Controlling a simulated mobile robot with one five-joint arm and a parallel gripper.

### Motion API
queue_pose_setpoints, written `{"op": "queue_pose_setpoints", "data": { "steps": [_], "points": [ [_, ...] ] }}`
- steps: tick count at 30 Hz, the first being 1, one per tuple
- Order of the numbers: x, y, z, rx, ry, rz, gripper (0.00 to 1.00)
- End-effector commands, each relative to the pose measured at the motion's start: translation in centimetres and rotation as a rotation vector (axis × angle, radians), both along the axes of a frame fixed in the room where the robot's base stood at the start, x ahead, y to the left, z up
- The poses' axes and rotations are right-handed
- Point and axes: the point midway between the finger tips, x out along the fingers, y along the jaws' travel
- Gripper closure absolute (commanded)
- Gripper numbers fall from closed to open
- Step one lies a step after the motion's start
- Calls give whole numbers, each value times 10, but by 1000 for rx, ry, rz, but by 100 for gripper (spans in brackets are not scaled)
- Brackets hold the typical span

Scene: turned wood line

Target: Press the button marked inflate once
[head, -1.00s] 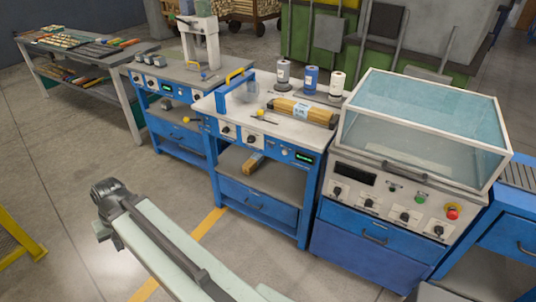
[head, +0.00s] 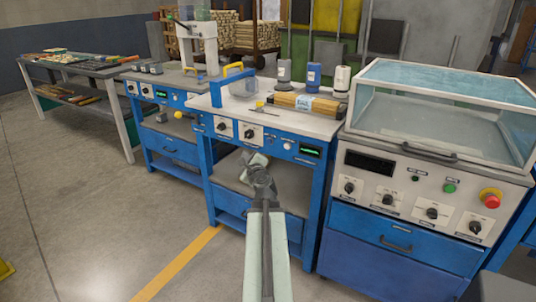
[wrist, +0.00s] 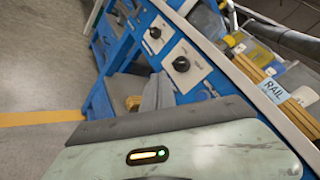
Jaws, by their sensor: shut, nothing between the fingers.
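The blue bench (head: 318,222) in the middle has a front panel with two black knobs on white plates (head: 222,125), a small button (head: 287,146) and a green-lit display (head: 310,151). No label reading inflate is legible in either view. My gripper (head: 253,160) is shut and empty, in front of this bench, below the panel and apart from it as far as I can tell. In the wrist view the gripper (wrist: 158,94) points at the bench, with the knobs (wrist: 181,64) beyond it. My arm hides part of the bench's shelf and drawer.
A machine with a clear hood (head: 450,85) stands at the right, with knobs, a green button (head: 449,188) and a red stop button (head: 490,200). A wrapped wooden bundle (head: 305,104) lies on the bench top.

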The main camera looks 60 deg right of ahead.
Motion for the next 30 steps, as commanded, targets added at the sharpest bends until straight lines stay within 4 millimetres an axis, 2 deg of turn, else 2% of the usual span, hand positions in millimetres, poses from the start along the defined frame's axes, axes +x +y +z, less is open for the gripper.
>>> {"op": "queue_pose_setpoints", "data": {
  "steps": [1,5,15,20,30],
  "points": [
    [-11,-9,-6,12,-23,-30,100],
    [-22,-18,-4,28,-53,-63,100],
    [-22,-19,-3,28,-53,-63,100],
    [-21,-26,-3,28,-52,-63,100],
    [-20,-70,-3,28,-52,-62,100]
  ]
}}
